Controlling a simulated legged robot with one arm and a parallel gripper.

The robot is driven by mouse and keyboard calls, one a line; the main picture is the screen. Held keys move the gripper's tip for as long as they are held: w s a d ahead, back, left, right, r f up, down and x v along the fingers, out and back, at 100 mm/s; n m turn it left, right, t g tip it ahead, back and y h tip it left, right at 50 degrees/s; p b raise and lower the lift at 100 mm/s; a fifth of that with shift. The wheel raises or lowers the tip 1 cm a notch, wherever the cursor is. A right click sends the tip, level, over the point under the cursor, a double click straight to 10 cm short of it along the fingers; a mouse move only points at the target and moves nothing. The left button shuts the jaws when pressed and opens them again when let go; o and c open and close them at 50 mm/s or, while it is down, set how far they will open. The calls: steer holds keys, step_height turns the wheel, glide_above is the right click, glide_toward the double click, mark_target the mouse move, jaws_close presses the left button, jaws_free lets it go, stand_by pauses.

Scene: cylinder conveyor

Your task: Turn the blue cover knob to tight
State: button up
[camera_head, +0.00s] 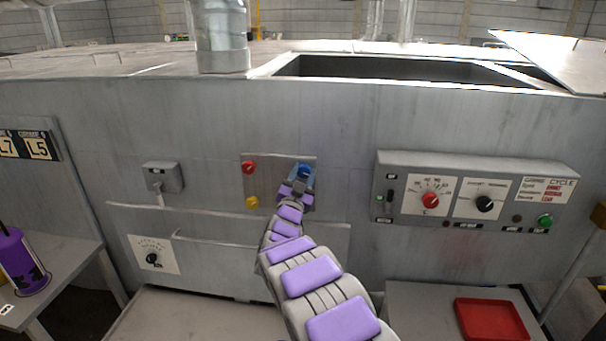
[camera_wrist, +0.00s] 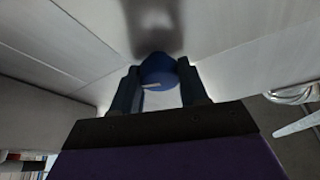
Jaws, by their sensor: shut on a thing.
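The blue cover knob (camera_head: 305,170) sits on a small grey plate (camera_head: 279,165) on the front of the large grey machine. My gripper (camera_head: 299,186) reaches up to it and partly hides it in the head view. In the wrist view the blue knob (camera_wrist: 158,72) lies between the two dark fingers of my gripper (camera_wrist: 161,88), which are shut on it. A pale pointer mark shows on the knob's lower left side. Any marking for tight cannot be read.
A red knob (camera_head: 249,167) and a yellow knob (camera_head: 252,202) share the plate, left of the blue one. A control box (camera_head: 476,194) with dials is to the right. A lever box (camera_head: 162,177) is to the left. A red tray (camera_head: 491,320) and purple canister (camera_head: 20,262) stand lower at the sides.

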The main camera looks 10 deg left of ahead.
steer(key=m+h, duration=0.1)
steer(key=m, duration=0.1)
steer(key=m+g+h, duration=0.1)
steer(key=m, duration=0.2)
steer(key=shift+a, duration=0.2)
steer(key=m+g, duration=0.1)
steer(key=m, duration=0.1)
steer(key=m+h, duration=0.1)
steer(key=m, duration=0.1)
steer(key=shift+m+g+h+p, duration=0.3)
steer(key=shift+g, duration=0.1)
steer(key=m+g, duration=0.1)
steer(key=m, duration=0.3)
steer(key=shift+g, duration=0.3)
steer(key=shift+m+g, duration=0.3)
steer(key=shift+m, duration=0.6)
steer(key=shift+d+f, duration=0.1)
steer(key=shift+f, duration=0.05)
steer(key=o, duration=1.1)
steer(key=shift+c, duration=0.2)
steer(key=shift+r, duration=0.2)
